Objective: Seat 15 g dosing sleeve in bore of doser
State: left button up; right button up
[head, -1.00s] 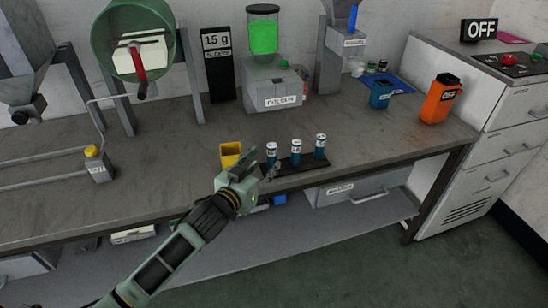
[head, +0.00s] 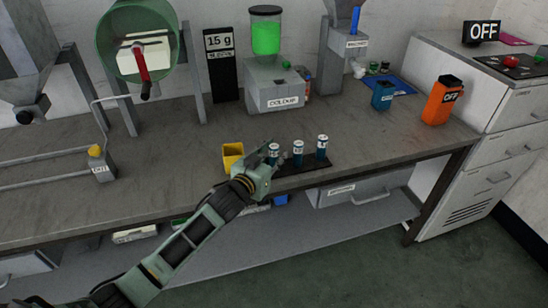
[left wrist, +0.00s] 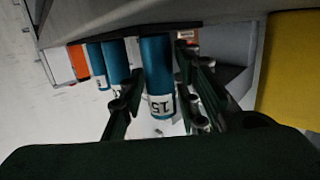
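Three blue sleeves with white labelled tops stand upright in a dark rack: the left one (head: 273,154), the middle one (head: 298,153) and the right one (head: 322,147). My left gripper (head: 272,160) is at the left sleeve. In the left wrist view this sleeve (left wrist: 157,70) is marked 15 and stands between the open fingers, with slight gaps beside it. A grey box with a green-filled canister (head: 265,38), seemingly the doser, stands at the back; I cannot make out its bore. My right gripper is not in view.
A 15 g sign (head: 221,62) stands at the back wall. A yellow bin (head: 232,153) is just left of the gripper. A blue cup (head: 383,95) and an orange bin (head: 443,100) stand to the right. The bench between rack and doser is clear.

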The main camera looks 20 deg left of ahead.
pick_arm(q)
grip_shut()
